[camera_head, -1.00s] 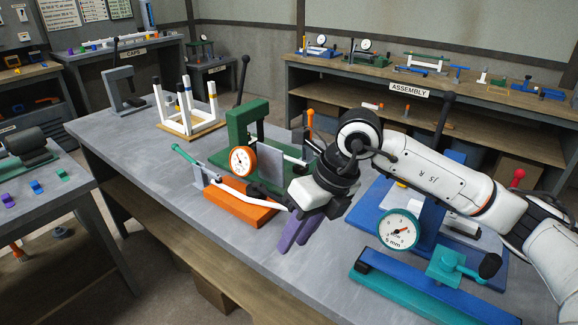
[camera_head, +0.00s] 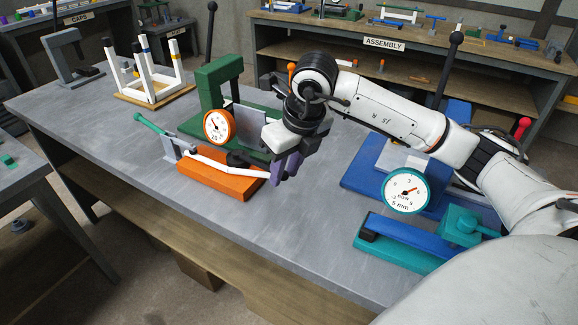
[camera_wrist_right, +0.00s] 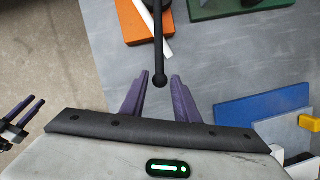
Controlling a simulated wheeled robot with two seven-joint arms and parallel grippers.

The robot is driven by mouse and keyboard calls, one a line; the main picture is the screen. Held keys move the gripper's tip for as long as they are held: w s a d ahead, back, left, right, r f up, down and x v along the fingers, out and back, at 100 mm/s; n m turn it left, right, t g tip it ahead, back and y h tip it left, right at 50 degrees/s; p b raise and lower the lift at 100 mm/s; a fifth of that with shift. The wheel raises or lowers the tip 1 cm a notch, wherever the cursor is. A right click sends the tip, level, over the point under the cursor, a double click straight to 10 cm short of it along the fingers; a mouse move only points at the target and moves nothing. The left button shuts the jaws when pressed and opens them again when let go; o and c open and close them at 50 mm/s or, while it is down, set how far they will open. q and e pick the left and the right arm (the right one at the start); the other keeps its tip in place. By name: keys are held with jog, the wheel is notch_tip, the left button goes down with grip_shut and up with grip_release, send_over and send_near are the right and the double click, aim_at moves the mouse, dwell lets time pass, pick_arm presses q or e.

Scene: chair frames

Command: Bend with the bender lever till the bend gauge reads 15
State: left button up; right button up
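An orange-based bender (camera_head: 215,182) stands on the grey table with a white bar (camera_head: 232,167) along it. A dark lever (camera_head: 245,159) reaches from it towards my right gripper (camera_head: 284,172). In the right wrist view, a black lever with a ball end (camera_wrist_right: 159,80) lies between the open purple fingertips of my right gripper (camera_wrist_right: 160,76), with gaps on both sides. The orange-rimmed gauge (camera_head: 217,126) stands behind the base; its reading is too small to tell. My left gripper (camera_wrist_right: 24,116) shows only at the right wrist view's left edge, its fingers apart.
A green press frame (camera_head: 218,78) stands behind the orange gauge. A blue fixture (camera_head: 362,178) with a teal-rimmed gauge (camera_head: 405,191) stands to the right. A white-legged chair frame (camera_head: 150,80) is at the back left. The front table strip is clear.

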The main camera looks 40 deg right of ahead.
jog(key=c, duration=0.3)
jog(key=shift+w+r, duration=0.1)
jog(key=shift+c, duration=0.9)
pick_arm(q)
jog(key=shift+w+r+p, duration=0.35)
jog(key=shift+r+p, duration=0.15)
jog(key=shift+r, duration=0.05)
pick_arm(e)
jog(key=shift+a, duration=2.25)
jog(key=o, duration=0.9)
jog(key=shift+s, duration=0.2)
jog(key=shift+c, duration=0.2)
jog(key=v, duration=1)
